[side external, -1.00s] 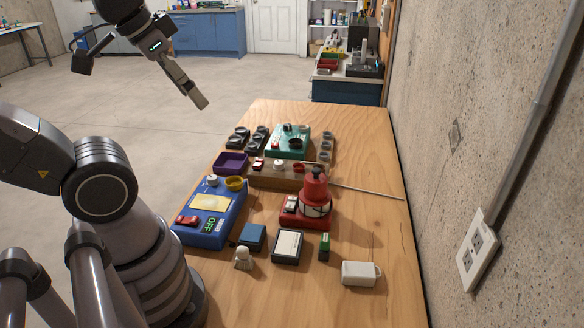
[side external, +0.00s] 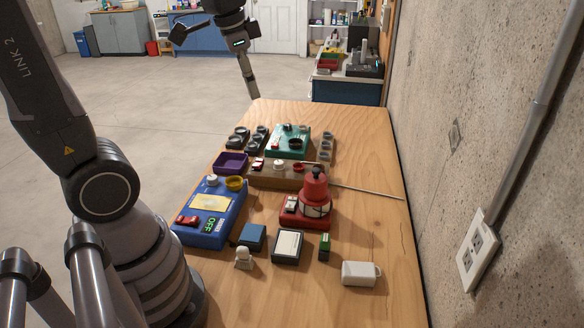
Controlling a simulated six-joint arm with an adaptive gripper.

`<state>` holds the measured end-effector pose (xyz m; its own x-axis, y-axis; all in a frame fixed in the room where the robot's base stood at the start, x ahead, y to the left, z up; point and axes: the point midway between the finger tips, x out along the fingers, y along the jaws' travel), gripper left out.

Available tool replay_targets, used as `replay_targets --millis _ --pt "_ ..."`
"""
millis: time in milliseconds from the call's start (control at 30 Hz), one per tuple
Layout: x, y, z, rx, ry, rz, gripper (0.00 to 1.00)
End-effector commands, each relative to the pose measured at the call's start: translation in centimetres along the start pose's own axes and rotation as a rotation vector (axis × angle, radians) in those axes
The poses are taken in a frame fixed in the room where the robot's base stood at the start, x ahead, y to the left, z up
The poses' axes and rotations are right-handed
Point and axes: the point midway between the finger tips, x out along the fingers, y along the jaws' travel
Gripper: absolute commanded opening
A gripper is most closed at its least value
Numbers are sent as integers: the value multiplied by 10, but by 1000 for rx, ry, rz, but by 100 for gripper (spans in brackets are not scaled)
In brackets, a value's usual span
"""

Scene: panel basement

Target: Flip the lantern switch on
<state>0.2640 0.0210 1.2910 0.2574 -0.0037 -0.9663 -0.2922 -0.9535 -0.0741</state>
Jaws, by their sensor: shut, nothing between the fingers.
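A red lantern (side external: 316,187) with a pale window band stands upright on a red base on the wooden table, right of the table's middle. A small pale switch (side external: 292,203) shows on the left part of its base; its position is too small to tell. My gripper (side external: 253,96) is shut and empty, pointing down above the far left edge of the table. It is well beyond the lantern and higher, touching nothing.
A blue panel (side external: 208,232) marked OFF, a wooden block panel (side external: 262,178), a purple tray (side external: 230,162) and a teal panel (side external: 289,140) stand on the table (side external: 378,208). A thin rod (side external: 366,191) lies right of the lantern.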

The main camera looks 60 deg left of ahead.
Motion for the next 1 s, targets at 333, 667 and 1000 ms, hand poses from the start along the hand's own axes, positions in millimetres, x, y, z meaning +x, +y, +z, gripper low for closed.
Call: replay_targets --millis 333,667,1000 --pt "117 -58 -50 266 -181 133 0" --pt "212 -86 -51 435 -253 252 0" --pt "226 -90 -49 461 -259 270 0"
